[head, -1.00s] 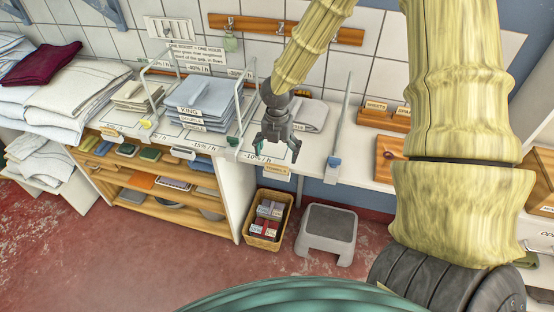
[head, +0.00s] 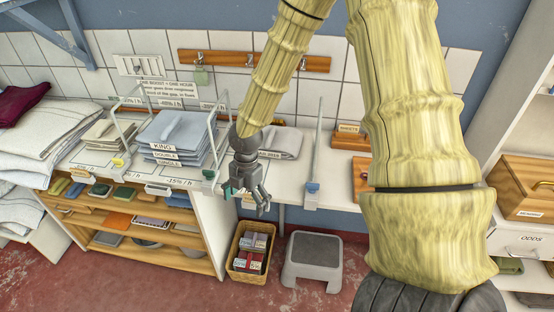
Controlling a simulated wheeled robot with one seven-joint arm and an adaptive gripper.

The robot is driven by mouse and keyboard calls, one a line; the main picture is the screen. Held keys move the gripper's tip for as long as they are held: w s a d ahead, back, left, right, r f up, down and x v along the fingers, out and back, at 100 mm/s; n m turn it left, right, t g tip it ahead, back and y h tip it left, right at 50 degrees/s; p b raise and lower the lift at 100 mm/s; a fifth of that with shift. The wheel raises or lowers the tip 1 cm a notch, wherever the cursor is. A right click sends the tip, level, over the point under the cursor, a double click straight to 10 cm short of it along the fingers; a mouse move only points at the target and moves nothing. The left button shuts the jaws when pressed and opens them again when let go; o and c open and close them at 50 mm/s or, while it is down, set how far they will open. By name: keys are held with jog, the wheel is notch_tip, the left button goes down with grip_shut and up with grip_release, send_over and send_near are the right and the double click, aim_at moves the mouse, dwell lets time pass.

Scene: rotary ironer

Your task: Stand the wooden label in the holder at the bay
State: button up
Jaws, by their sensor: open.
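My gripper (head: 247,199) is open and points down at the front edge of the white counter (head: 290,185). A pale label-like piece shows behind and between its fingers at that edge; its writing is not readable, and I cannot tell whether they touch. Small wooden blocks with white name plates, one reading SHEETS (head: 350,137), stand at the back of the counter to the right. I cannot tell which piece is the task's label. The bays are split by upright metal dividers. The bay behind my gripper has grey folded linen (head: 283,143). The holder is not clearly visible.
A stack of blue-grey linen (head: 175,138) marked KING and DOUBLE lies left of my gripper. A wicker basket (head: 250,250) and a grey step stool (head: 313,260) stand on the floor below. A tall metal divider (head: 316,150) rises on the right. A peg rail (head: 250,60) is on the wall.

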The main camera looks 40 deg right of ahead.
jog(key=s+a+f+m+y, duration=0.1)
jog(key=s+a+f+m, duration=0.3)
jog(key=s+f+m, duration=0.3)
jog(key=s+a+f+m, duration=0.5)
jog(key=f, duration=0.3)
jog(key=s+f+m+h, duration=0.1)
jog(key=s+f+m, duration=0.3)
jog(key=s+m, duration=0.1)
jog(key=s+f+m+h, duration=0.1)
jog(key=s+f+m, duration=0.2)
jog(key=s+m, duration=0.2)
jog(key=s, duration=0.3)
jog(key=shift+s+d+f, duration=0.25)
jog(key=shift+f, duration=0.15)
jog(key=shift+f, duration=0.1)
notch_tip(320, 180, down, 4)
jog(key=b, duration=0.4)
jog(key=shift+f+b, duration=0.25)
jog(key=shift+b, duration=0.05)
jog(key=shift+c, duration=0.4)
